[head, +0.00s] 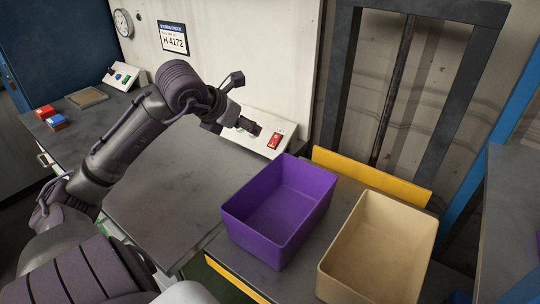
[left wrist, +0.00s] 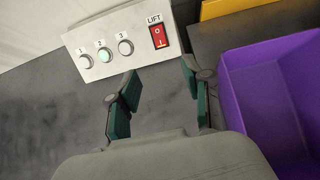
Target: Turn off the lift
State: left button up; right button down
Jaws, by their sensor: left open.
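The lift switch (head: 275,140) is a red rocker on the right end of a sloped light control panel (head: 262,145). In the left wrist view, the switch (left wrist: 158,37) sits under the label LIFT, with a 0 above and a 1 on its brighter lower half. My left gripper (head: 248,126) is just left of the switch in the head view. In the left wrist view, the gripper (left wrist: 161,75) is open and empty, its green-padded fingers apart below the panel (left wrist: 140,55). Contact with the panel is not visible. My right gripper is not in view.
Three round buttons (left wrist: 105,54) sit left of the switch; the middle one glows green. A purple bin (head: 234,218) and a beige bin (head: 335,278) stand right of the panel. A yellow barrier (head: 370,178) is behind them. The grey worktop (head: 160,215) is clear below my arm.

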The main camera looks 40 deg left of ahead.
aim_at(273, 143)
pick_arm(q)
jog(key=p+x, duration=0.2)
jog(key=x, duration=1.2)
jog(key=shift+s+f, duration=0.1)
